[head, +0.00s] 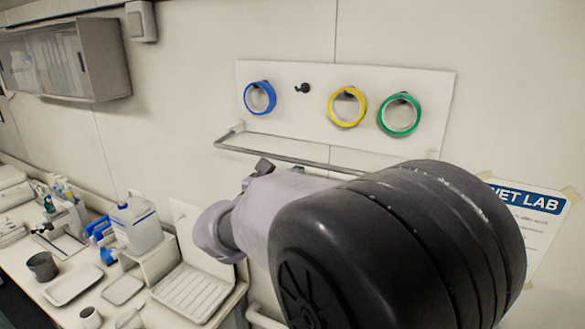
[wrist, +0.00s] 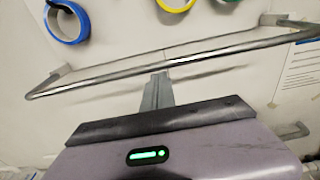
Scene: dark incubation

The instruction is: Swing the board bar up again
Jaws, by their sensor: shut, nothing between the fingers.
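The white board (head: 300,118) is on the wall. The metal board bar (head: 268,153) stands out from the board's lower edge, below the rings. In the wrist view, the bar (wrist: 100,82) crosses the whole picture, with its side arms running back to the wall. My gripper (head: 264,165) is shut and empty, just below the bar near its middle. In the wrist view, the fingertips of my gripper (wrist: 159,76) end right at the bar's lower edge; I cannot tell whether they touch it. My arm hides the bar's right end in the head view.
Blue (head: 260,97), yellow (head: 347,106) and green (head: 399,114) rings hang on the board, with an empty black hook (head: 302,88) between blue and yellow. A WET LAB sign (head: 535,215) is at right. A cluttered bench with a jug (head: 137,226) is lower left.

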